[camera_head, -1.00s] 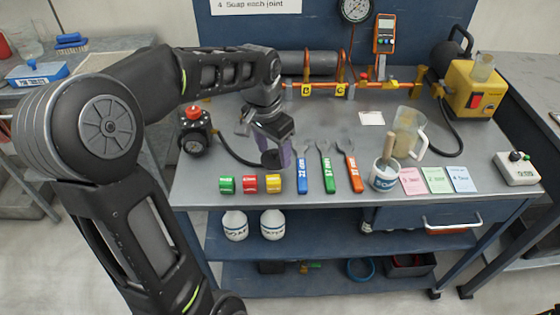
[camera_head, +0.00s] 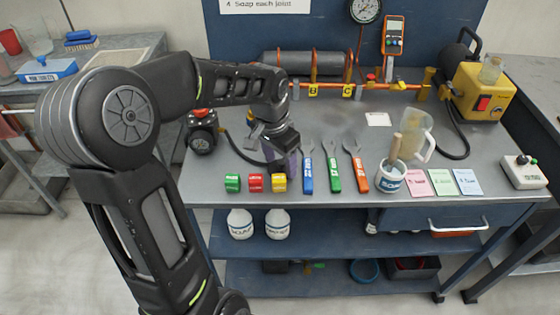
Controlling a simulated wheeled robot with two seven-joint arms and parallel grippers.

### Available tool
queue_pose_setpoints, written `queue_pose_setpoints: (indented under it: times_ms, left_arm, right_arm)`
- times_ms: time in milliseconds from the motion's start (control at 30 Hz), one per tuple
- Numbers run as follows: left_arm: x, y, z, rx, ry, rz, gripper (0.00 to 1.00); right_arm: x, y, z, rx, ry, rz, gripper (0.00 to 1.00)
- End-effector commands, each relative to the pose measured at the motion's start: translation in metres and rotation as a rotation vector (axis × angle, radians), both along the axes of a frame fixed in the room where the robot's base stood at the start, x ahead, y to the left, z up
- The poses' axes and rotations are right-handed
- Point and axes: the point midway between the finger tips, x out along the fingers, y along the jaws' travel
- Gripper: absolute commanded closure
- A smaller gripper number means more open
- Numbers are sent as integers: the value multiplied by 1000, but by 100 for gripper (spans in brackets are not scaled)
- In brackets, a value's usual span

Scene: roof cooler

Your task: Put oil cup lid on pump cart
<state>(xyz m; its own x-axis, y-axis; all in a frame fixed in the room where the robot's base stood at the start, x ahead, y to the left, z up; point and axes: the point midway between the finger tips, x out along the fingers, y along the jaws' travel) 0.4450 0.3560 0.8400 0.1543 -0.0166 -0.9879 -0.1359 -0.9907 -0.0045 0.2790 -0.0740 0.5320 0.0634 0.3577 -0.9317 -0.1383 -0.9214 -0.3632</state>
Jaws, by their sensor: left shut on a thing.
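My left gripper (camera_head: 284,165) hangs over the middle-left of the grey workbench (camera_head: 330,192), just behind the coloured rolls. Its purple-grey fingers are shut on a small dark thing, mostly hidden; I cannot tell for sure that it is the oil cup lid. A yellow pump unit (camera_head: 466,92) with a black handle stands at the back right of the bench. A clear cup (camera_head: 490,71) sits on its top and looks uncovered. My left gripper is well to the left of this unit. My right gripper is not in view.
Green, red and yellow rolls (camera_head: 256,183) lie before the gripper, with three wrenches (camera_head: 333,172) to the right. A tub (camera_head: 391,180), clear jug (camera_head: 415,138) and coloured cards (camera_head: 442,183) follow. A pipe rig (camera_head: 345,86) spans the back. A black gauge unit (camera_head: 202,138) has a hose.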

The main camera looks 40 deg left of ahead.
Motion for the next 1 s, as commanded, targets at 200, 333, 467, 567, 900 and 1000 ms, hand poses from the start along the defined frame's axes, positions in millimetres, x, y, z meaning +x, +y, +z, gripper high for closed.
queue_pose_setpoints:
  times_ms: [200,333,467,567,900,1000]
  left_arm:
    - [-3,0,-15,-4,12,0,79]
    - [-3,0,-20,-6,14,2,79]
    - [-4,0,-21,-5,14,4,79]
    - [-4,1,-21,-5,15,5,34]
    - [-4,2,-22,-4,15,6,19]
    - [-4,2,-22,-4,15,6,19]
  right_arm:
    - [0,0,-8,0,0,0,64]
    - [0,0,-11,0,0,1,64]
    - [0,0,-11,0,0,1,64]
    - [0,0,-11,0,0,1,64]
    - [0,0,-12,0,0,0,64]
    - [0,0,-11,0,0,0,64]
